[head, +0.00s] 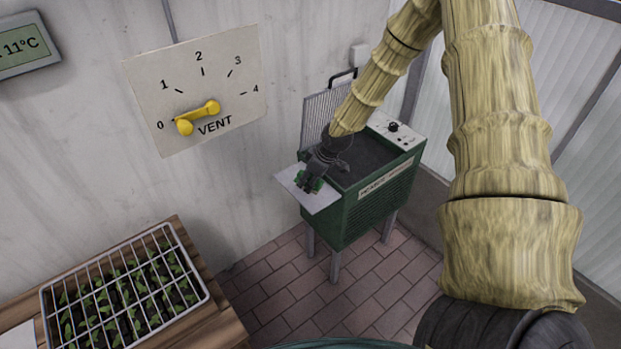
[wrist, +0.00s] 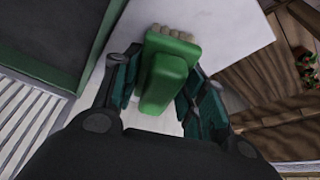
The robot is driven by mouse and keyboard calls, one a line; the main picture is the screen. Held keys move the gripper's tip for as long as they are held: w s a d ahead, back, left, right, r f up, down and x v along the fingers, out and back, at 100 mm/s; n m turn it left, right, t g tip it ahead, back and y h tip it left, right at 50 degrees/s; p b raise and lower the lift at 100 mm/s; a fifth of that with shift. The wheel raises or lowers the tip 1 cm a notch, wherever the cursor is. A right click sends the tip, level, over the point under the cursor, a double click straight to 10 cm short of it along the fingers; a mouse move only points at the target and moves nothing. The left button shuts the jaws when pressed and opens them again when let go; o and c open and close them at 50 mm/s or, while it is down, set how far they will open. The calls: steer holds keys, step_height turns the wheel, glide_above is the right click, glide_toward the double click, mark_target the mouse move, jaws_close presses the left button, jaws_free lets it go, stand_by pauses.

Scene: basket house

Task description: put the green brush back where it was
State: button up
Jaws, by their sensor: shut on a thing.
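The green brush (wrist: 165,75) sits between the fingers of my gripper (wrist: 165,95) in the wrist view, with pale bristles showing at its far end. My gripper is shut on it. In the head view my gripper (head: 312,178) is over the white shelf (head: 318,200) on the left side of the green heater, and only small bits of the green brush show there. The white shelf is also under the brush in the wrist view (wrist: 225,35). I cannot tell whether the brush touches the shelf.
The green heater (head: 372,205) has a dark top, a raised grille lid (head: 316,120) and a knob panel. A vent dial (head: 198,92) with a yellow lever is on the wall. A wire-covered seedling tray (head: 125,290) rests on a wooden bench at lower left. Brick floor lies between.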

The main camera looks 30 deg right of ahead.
steer(key=shift+f, duration=0.1)
steer(key=o, duration=1)
steer(key=v, duration=1.2)
steer(key=shift+b, duration=0.3)
